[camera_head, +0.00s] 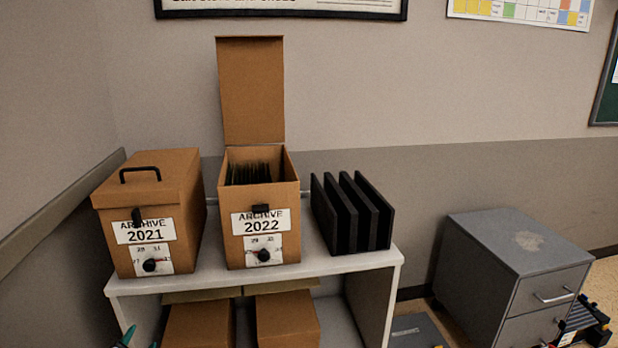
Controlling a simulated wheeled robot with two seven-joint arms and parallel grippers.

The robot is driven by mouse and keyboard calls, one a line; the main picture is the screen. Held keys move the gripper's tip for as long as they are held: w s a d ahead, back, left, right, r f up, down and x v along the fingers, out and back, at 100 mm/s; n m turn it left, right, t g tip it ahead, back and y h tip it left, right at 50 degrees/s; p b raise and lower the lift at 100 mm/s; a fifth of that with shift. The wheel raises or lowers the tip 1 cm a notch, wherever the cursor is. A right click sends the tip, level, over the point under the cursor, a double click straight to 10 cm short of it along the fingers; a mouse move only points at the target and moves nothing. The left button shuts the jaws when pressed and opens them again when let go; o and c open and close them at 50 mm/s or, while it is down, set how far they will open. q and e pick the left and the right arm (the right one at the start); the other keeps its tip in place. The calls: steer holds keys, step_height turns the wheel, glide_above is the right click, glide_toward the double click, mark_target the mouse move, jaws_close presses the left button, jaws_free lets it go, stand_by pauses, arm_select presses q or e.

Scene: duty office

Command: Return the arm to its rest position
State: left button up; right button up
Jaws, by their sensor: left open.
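Only the tips of my left gripper (137,340) show, at the bottom left edge, in front of the shelf's lower left side. It is open, with nothing seen between the tips; the rest of it is cut off. It is apart from the boxes on the shelf top. My right gripper cannot be made out in this view. The brown ARCHIVE 2021 box (187,200) is closed, with a black handle on its lid. The ARCHIVE 2022 box (288,196) stands beside it with its lid (250,90) upright and dark files (250,174) inside.
Both boxes stand on a white shelf unit (345,263), with several black upright folders (352,212) at its right. More brown boxes (287,320) sit below. A grey drawer cabinet (508,262) stands at right. A dark ribbed item (584,322) is at the bottom right edge.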

arm_select(q)
steer(key=s+d+f+n+g+h, duration=0.15)
steer(key=s+f, duration=0.25)
steer(key=f, duration=0.4)
steer(key=s+d+f+n+g, duration=0.1)
steer(key=s+d+f+g, duration=0.2)
steer(key=s+f, duration=0.3)
steer(key=s+d+f+n+g, duration=0.1)
steer(key=s+d+f+g, duration=0.2)
steer(key=f, duration=0.6)
steer(key=s+d+f+n+g+h, duration=0.1)
steer(key=s+d+f+g, duration=0.2)
steer(key=s+d+f, duration=0.45)
steer(key=s+d+f+n+g+h, duration=0.1)
steer(key=s+d+f+g+h, duration=0.2)
steer(key=s, duration=0.7)
steer(key=s+a+y+p, duration=0.1)
steer(key=s+a+p, duration=0.1)
steer(key=s+p, duration=1.3)
steer(key=shift+s+a+f+g+p, duration=0.2)
steer(key=shift+s+f+g+p, duration=0.15)
steer(key=shift+s, duration=0.55)
arm_select(e)
steer(key=s+d+r+g, duration=0.1)
steer(key=s+d, duration=0.2)
steer(key=s, duration=1.2)
steer(key=shift+s, duration=0.4)
